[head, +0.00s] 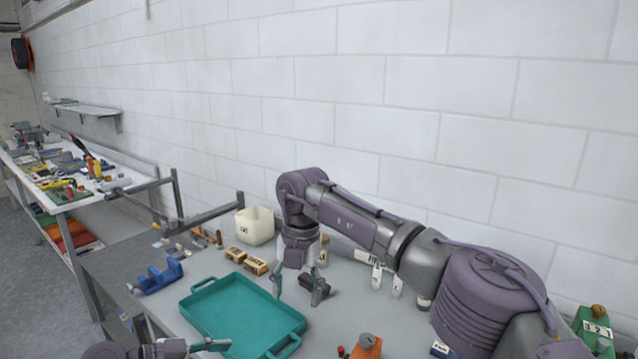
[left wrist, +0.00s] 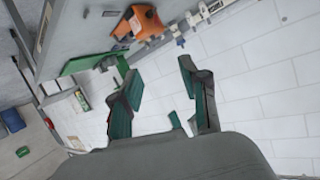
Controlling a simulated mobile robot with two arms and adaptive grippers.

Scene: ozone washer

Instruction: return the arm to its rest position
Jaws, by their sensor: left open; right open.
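My right arm reaches in from the right across the table in the head view. Its gripper (head: 296,287) hangs fingers down, open, just beyond the right far corner of the teal tray (head: 190,308). Nothing shows between its fingers. My left gripper (head: 210,345) shows only in part at the lower left edge of the head view, near the tray's front left corner. In the left wrist view my left gripper (left wrist: 160,105) is open, with two teal-padded fingers apart and nothing held between them.
A white bin (head: 255,226), small wooden blocks (head: 256,267) and a blue tape dispenser (head: 160,277) stand around the tray. An orange object (head: 367,346) sits at the front. A green box (head: 594,330) is at the right. A white wall (head: 400,100) rises behind.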

